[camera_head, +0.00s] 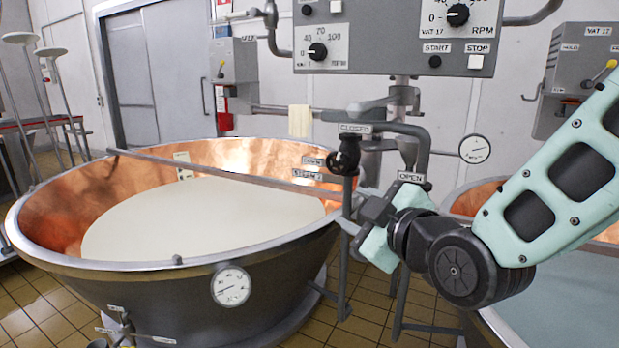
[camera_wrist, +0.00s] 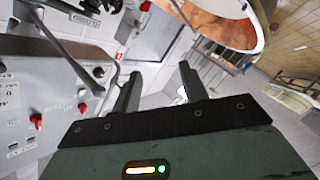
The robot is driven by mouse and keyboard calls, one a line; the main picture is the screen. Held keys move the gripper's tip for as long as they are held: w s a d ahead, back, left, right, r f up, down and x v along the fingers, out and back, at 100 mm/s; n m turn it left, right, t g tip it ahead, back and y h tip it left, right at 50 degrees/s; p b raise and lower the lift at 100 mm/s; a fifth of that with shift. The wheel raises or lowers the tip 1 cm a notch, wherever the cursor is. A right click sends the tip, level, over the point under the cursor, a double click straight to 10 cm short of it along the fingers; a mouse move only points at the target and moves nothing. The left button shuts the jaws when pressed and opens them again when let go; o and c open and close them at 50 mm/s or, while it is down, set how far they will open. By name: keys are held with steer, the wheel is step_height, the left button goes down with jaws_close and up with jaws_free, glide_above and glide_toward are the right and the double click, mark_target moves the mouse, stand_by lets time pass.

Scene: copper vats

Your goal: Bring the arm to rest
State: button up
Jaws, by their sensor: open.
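My arm reaches in from the right of the head view. My gripper (camera_head: 352,222) is at its end, beside the right rim of the left copper vat (camera_head: 105,185) and close to the grey pipework stand. In the wrist view my gripper (camera_wrist: 158,88) shows its two dark fingers spread apart, with nothing between them. The head view shows the fingers only partly, against the pipes, and I cannot tell whether they touch anything there.
The left vat holds pale liquid, with a bar across it and a dial gauge (camera_head: 231,286) in front. A control panel (camera_head: 398,38) hangs above. A black knob (camera_head: 345,155) sits on the pipework near my gripper. A second vat (camera_head: 478,197) stands behind my arm. Tiled floor (camera_head: 365,318) shows between the vats.

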steer(key=s+d+f+m+g+h+p, duration=0.1)
steer(key=s+f+m+g+h, duration=0.1)
steer(key=s+g, duration=0.3)
steer(key=s+d+f+m+g+h+p, duration=0.1)
steer(key=s+g, duration=0.4)
steer(key=s, duration=0.6)
steer(key=s+d+f+m+g+h+p, duration=0.2)
steer(key=s+d+f+m+g+h, duration=0.1)
steer(key=s, duration=0.5)
steer(key=shift+f+g, duration=0.8)
steer(key=shift+g, duration=0.1)
